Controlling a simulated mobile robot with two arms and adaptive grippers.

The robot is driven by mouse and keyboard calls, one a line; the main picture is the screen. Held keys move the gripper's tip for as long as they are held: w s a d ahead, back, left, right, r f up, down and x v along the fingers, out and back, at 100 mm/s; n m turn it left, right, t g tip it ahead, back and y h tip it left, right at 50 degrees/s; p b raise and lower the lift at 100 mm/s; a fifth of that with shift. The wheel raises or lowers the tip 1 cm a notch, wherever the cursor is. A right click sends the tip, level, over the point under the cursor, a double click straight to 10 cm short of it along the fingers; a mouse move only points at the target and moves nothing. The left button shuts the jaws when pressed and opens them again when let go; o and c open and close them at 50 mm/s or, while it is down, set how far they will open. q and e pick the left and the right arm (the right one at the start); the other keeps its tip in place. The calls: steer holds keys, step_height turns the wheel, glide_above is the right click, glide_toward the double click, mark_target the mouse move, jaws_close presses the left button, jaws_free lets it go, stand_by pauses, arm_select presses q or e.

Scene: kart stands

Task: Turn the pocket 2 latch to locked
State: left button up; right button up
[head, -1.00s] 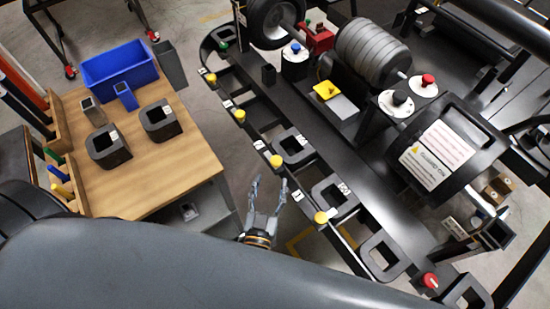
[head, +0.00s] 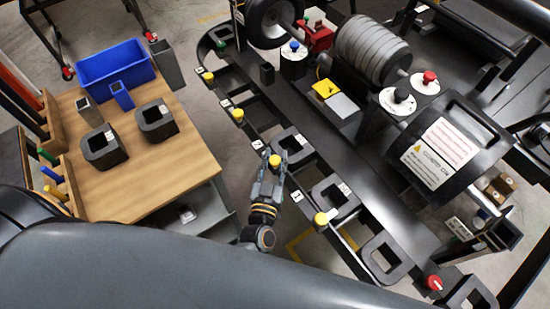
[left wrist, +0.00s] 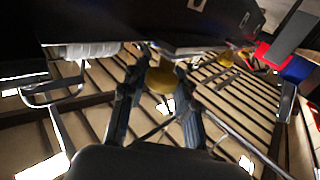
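Several yellow latch knobs line the near side of the dark kart stand. My left gripper (head: 273,159) is at one of them, the yellow knob (head: 275,161) beside a square pocket (head: 292,146). Its two fingers stand on either side of this knob. In the left wrist view the knob (left wrist: 160,79) sits between the open fingers (left wrist: 160,90), with a small gap seeming to show at each side. I cannot read the small tags well enough to tell which pocket is number 2. My right gripper is not in view.
Other yellow knobs (head: 321,218) (head: 238,115) and a red knob (head: 434,283) lie along the same rail. A wooden table (head: 150,185) with a blue bin (head: 117,68) and black square blocks (head: 157,121) stands at left. Open floor lies between table and stand.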

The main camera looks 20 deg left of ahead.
arm_select(q)
steer(key=c, duration=0.3)
jaws_close()
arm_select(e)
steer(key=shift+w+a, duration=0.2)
arm_select(q)
steer(key=shift+h, duration=0.3)
